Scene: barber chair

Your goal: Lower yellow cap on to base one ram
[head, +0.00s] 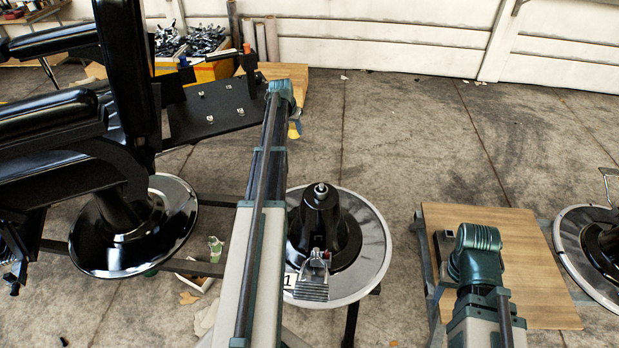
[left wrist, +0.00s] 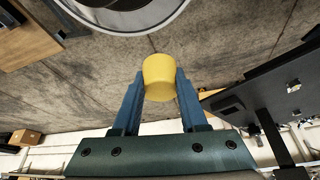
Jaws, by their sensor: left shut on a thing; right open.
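The yellow cap (left wrist: 159,78) is held between the two blue fingers of my left gripper (left wrist: 160,92) in the left wrist view. In the head view my left gripper (head: 294,118) shows small beyond the arm's end, with a bit of yellow cap (head: 295,131) below it. Base one (head: 375,262), a round plate with a "1" label, stands nearer, with a black cone and the upright metal ram (head: 321,191) at its top. The cap is apart from the ram. My right gripper (head: 462,262) is mostly hidden by its wrist, open, over a wooden board.
A black barber chair (head: 55,125) with a round foot stands at left. A dark plate with bolts (head: 215,108) lies close to my left arm. A wooden board (head: 530,265) and another round base (head: 575,225) are at right.

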